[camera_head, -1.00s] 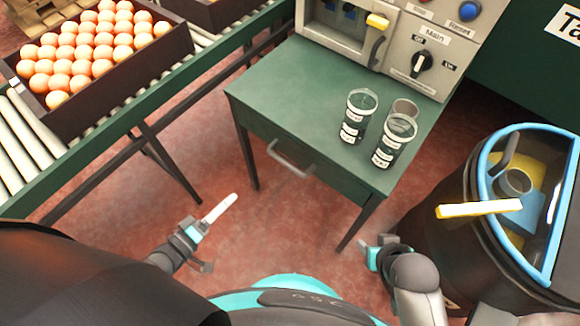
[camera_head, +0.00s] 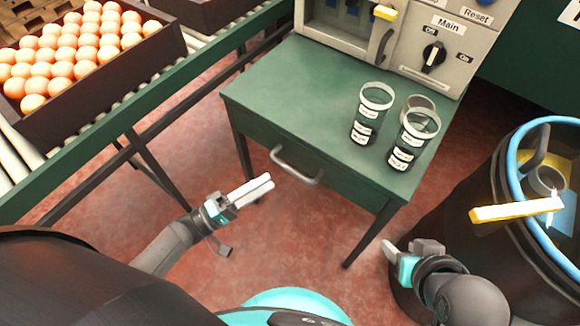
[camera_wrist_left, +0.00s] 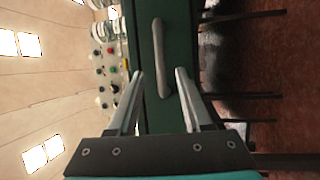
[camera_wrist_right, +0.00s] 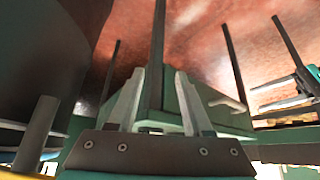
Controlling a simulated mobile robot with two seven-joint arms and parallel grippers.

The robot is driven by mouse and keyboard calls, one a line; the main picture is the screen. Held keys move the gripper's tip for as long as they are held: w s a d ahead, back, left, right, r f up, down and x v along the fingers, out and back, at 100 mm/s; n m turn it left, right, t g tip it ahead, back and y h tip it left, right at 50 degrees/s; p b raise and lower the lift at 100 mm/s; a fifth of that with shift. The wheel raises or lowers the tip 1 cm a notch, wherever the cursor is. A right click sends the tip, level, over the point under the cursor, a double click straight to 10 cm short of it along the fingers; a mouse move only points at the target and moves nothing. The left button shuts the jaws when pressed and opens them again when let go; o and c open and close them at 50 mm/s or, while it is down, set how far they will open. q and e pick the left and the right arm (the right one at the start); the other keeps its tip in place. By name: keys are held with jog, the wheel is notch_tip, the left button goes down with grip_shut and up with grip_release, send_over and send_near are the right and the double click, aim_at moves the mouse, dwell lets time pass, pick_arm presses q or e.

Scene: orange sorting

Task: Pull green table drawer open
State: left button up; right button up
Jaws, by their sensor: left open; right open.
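The green table (camera_head: 300,105) stands ahead of me, with a shut drawer front (camera_head: 330,180) on its near side. A grey bar handle (camera_head: 297,168) is fixed to that front. My left gripper (camera_head: 262,187) is open and empty, a little in front of and left of the handle. In the left wrist view, the handle (camera_wrist_left: 161,58) appears ahead of the two open fingers (camera_wrist_left: 161,88), apart from them. My right gripper (camera_head: 390,250) is low, right of the table's near leg. In the right wrist view its fingers (camera_wrist_right: 160,80) are apart and empty.
Several labelled glasses (camera_head: 371,112) stand on the table's right half. A control panel (camera_head: 410,40) rises behind. A dark bin with a blue rim (camera_head: 512,160) stands at the right. A crate of oranges (camera_head: 75,55) sits on the conveyor at the left.

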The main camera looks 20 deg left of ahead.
aim_at(290, 168)
pick_arm(q)
jog(key=shift+b+x, duration=0.6)
jog(key=shift+x, duration=3.25)
pick_arm(e)
jog(key=shift+w+a+f+t+y, duration=0.15)
jog(key=shift+w+a+t+y, duration=0.15)
jog(key=shift+w+a+t, duration=0.3)
jog(key=shift+w+a+f+t+y, duration=0.1)
jog(key=shift+w+a+t+y, duration=0.3)
jog(key=shift+a, duration=0.3)
pick_arm(q)
grip_shut()
pick_arm(e)
jog(key=shift+w, duration=0.1)
